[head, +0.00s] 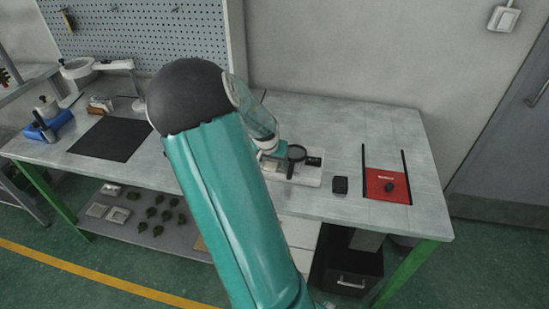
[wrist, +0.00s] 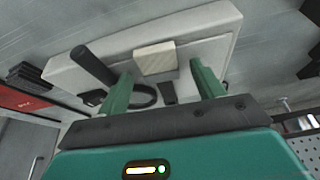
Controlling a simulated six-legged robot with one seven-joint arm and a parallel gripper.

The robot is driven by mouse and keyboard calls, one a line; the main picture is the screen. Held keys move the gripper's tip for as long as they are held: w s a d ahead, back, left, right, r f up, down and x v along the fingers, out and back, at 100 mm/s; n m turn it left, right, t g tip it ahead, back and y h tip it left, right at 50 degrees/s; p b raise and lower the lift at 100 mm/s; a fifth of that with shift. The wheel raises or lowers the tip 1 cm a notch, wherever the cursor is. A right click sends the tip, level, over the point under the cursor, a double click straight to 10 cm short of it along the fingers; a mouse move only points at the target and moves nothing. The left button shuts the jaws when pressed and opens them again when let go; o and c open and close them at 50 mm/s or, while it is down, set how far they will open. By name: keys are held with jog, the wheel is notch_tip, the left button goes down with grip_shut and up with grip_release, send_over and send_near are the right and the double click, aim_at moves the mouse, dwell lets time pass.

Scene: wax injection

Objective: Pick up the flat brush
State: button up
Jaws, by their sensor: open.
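In the wrist view, a pale ridged block (wrist: 155,58) lies on a white tray (wrist: 222,22), with a small dark piece (wrist: 168,92) close by. These may be the flat brush, but I cannot tell for sure. My gripper (wrist: 161,72) is open, with its two green fingers apart on either side of the block and nothing visibly held between them. In the head view, my gripper (head: 268,150) is over the left part of the white tray (head: 308,181). My own arm hides part of the tray there.
A dark mat (head: 110,139) lies at the left.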

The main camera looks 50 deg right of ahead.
jog(key=c, duration=1.1)
jog(key=shift+o, duration=0.2)
jog(key=shift+r, duration=0.1)
